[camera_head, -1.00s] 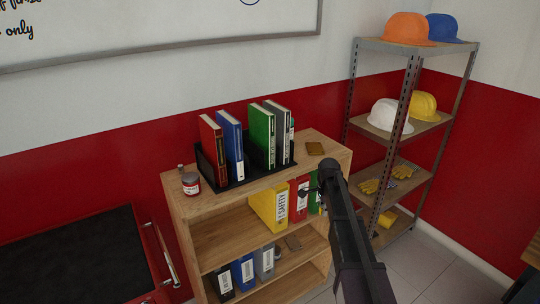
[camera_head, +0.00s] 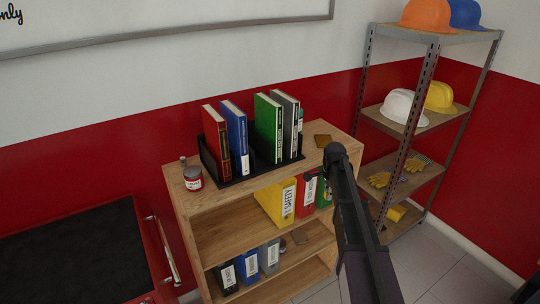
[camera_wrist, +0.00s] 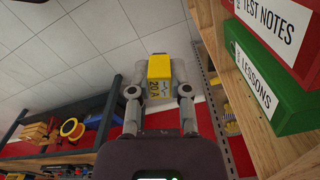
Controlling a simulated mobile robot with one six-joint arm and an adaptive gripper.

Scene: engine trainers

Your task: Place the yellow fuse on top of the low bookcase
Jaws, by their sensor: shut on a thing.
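The yellow fuse (camera_wrist: 159,70), marked 20 A, is held between the two fingers of my gripper (camera_wrist: 160,92) in the wrist view. The low wooden bookcase (camera_head: 237,196) stands against the red wall in the head view. Its top carries a black rack with binders. My arm reaches up in front of the bookcase's right side, and it hides my gripper and the fuse in the head view. In the wrist view, the bookcase's edge (camera_wrist: 262,110) and its binders are to the right of the fuse, apart from it.
Bare wood shows along the front and right end. A metal shelf (camera_head: 437,37) with helmets stands at right, a red cabinet (camera_head: 165,236) at left.

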